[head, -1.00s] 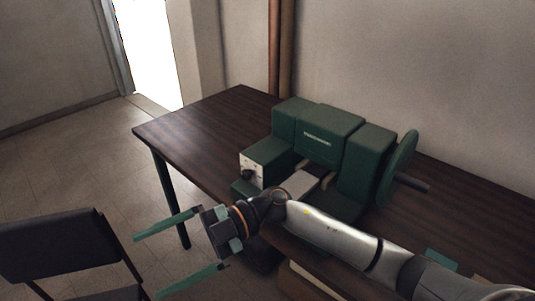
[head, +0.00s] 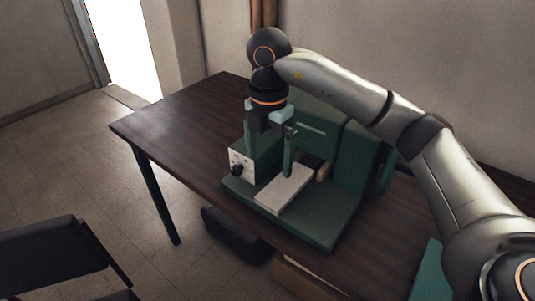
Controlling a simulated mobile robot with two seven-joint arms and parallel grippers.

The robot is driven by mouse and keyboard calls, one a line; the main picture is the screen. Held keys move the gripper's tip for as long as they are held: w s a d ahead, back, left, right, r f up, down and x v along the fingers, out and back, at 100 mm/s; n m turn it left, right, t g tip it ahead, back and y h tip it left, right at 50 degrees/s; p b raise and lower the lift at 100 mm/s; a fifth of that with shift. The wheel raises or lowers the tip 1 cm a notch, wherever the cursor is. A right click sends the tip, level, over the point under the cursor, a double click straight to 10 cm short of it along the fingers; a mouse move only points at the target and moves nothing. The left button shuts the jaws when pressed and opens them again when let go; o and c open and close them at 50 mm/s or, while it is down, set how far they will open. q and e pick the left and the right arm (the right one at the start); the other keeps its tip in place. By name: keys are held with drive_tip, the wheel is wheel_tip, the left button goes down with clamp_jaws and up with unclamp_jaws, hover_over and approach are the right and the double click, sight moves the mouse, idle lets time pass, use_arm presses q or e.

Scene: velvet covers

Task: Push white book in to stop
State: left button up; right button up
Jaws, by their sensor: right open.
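The white book (head: 284,190) lies flat on the green base of a machine (head: 335,210), with its near end close to the base's front edge. Its far end runs back toward the machine's body, where part of it may be hidden. My right gripper (head: 269,163) points down above the far part of the book, with its two green fingers spread apart. One finger is by the machine's left block and the other is over or just behind the book; I cannot tell whether it touches. The gripper is empty. My left gripper is out of view.
The machine's left block carries a white panel with a black knob (head: 237,169). The dark wooden table (head: 175,125) is bare on the left. A black chair (head: 50,255) stands at lower left, and a dark box (head: 235,235) is on the floor below the table's front edge.

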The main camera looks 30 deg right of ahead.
sight(268, 201)
wheel_tip(268, 201, down, 12)
drive_tip(key=shift+a+f+p, duration=0.1)
drive_tip(key=shift+f+p, duration=0.15)
drive_tip(key=shift+p, duration=0.1)
idle(0.5)
drive_tip(key=c, duration=1.2)
